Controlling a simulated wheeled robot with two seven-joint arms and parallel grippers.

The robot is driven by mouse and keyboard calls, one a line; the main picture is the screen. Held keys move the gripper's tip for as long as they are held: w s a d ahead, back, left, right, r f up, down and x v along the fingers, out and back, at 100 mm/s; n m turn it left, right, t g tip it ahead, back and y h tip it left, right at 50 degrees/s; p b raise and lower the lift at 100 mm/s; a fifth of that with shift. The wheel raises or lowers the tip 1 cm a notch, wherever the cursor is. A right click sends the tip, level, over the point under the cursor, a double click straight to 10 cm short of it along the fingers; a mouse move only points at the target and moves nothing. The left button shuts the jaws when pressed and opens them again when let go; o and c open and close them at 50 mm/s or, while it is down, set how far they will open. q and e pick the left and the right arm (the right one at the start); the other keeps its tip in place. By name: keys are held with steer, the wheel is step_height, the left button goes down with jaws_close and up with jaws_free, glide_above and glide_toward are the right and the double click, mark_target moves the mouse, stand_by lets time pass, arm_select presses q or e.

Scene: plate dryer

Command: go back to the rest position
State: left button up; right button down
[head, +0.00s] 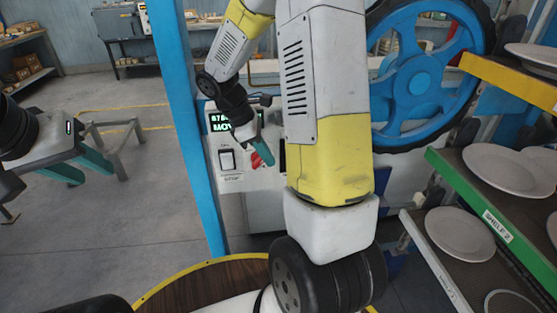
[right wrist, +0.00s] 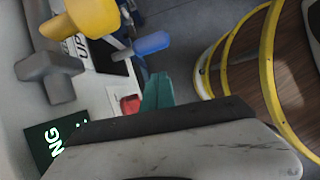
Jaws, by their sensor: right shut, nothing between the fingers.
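My right gripper (head: 265,155) is shut and empty, with its teal fingers in front of the white control panel (head: 232,182). In the right wrist view its teal fingertips (right wrist: 158,92) are together beside a red button or switch (right wrist: 130,104); I cannot tell whether they touch it.
A blue post (head: 183,110) stands left of the panel and a large blue wheel (head: 418,85) behind it. Shelves with white plates (head: 460,234) are on the right. A round wooden top with a yellow rim (head: 170,283) is at the bottom. The floor at left is mostly clear.

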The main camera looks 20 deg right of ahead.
steer(key=shift+r, duration=0.1)
stand_by(0.4)
steer(key=s+a+r+m+t+y, duration=0.3)
steer(key=s+r+m+t, duration=0.1)
steer(key=s+r+m, duration=0.2)
steer(key=s+a+r+m+t+y, duration=0.4)
steer(key=s+r+m, duration=0.3)
steer(key=r, duration=0.3)
steer(key=shift+s+r, duration=0.3)
steer(key=shift+s, duration=0.2)
steer(key=c, duration=2.2)
jaws_free()
